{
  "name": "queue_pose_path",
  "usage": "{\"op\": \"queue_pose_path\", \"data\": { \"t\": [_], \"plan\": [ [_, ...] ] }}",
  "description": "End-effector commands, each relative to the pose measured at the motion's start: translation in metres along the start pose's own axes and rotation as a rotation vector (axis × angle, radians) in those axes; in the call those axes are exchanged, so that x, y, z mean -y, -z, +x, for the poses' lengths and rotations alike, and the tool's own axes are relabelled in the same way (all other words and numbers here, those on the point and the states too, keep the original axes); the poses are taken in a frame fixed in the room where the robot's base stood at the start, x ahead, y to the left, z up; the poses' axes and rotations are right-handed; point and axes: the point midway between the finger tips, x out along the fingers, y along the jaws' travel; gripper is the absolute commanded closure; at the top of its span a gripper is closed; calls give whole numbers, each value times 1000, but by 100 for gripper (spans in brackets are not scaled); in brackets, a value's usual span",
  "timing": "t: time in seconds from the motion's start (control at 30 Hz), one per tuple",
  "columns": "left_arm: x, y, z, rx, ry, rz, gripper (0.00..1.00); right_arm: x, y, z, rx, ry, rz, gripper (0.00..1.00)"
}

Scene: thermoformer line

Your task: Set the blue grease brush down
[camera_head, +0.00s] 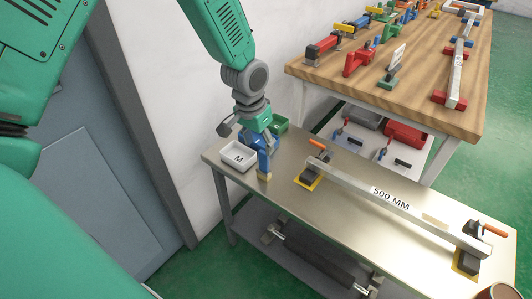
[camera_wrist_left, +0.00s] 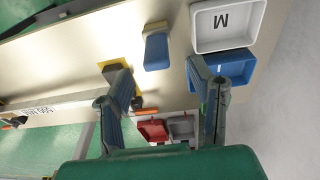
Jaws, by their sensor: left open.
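The blue grease brush (camera_head: 264,163), with its tan bristle end, is at the left end of the metal bench (camera_head: 340,222), beside the white bin marked M (camera_head: 238,156). In the left wrist view the brush (camera_wrist_left: 157,52) shows between my left gripper's fingers, with a gap to each. My left gripper (camera_wrist_left: 160,72) is open and empty. In the head view the left gripper (camera_head: 262,139) is close above and behind the brush, partly overlapping it. Whether the brush stands upright or leans is hard to tell. My right gripper is not in view.
A blue bin (camera_wrist_left: 235,76) sits beside the white bin, close to one finger. A green bin (camera_head: 280,123) stands behind. A long bar marked 500 MM (camera_head: 391,199) spans two clamps with orange handles. A wooden bench (camera_head: 412,82) with tools stands at the back right.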

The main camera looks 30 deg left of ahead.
Motion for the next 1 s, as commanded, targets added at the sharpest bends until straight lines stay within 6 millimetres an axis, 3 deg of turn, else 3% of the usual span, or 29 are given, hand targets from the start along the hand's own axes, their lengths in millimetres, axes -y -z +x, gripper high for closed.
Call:
{"op": "queue_pose_path", "data": {
  "t": [0.1, 0.23, 0.37, 0.47, 0.57, 0.67, 0.73, 0.8, 0.9, 1.0],
  "plan": [
    [-4, 2, -22, -1, 5, 1, 52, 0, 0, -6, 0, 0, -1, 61],
    [-8, 2, -34, 1, 11, 4, 52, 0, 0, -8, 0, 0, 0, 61],
    [-10, 1, -38, 1, 12, 4, 52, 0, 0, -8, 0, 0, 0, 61],
    [-11, -8, -26, 11, 4, 4, 52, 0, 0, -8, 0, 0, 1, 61],
    [-22, -43, 11, 35, -15, 0, 52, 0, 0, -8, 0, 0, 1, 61],
    [-38, -107, 61, 64, -34, -11, 52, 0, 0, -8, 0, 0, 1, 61],
    [-48, -160, 88, 82, -34, -21, 52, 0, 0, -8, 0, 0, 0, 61],
    [-55, -209, 104, 95, -24, -28, 52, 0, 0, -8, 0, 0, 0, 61],
    [-61, -264, 111, 106, 2, -29, 52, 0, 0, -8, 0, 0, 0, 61],
    [-62, -295, 110, 108, 24, -26, 52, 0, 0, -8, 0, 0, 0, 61]
  ]
}}
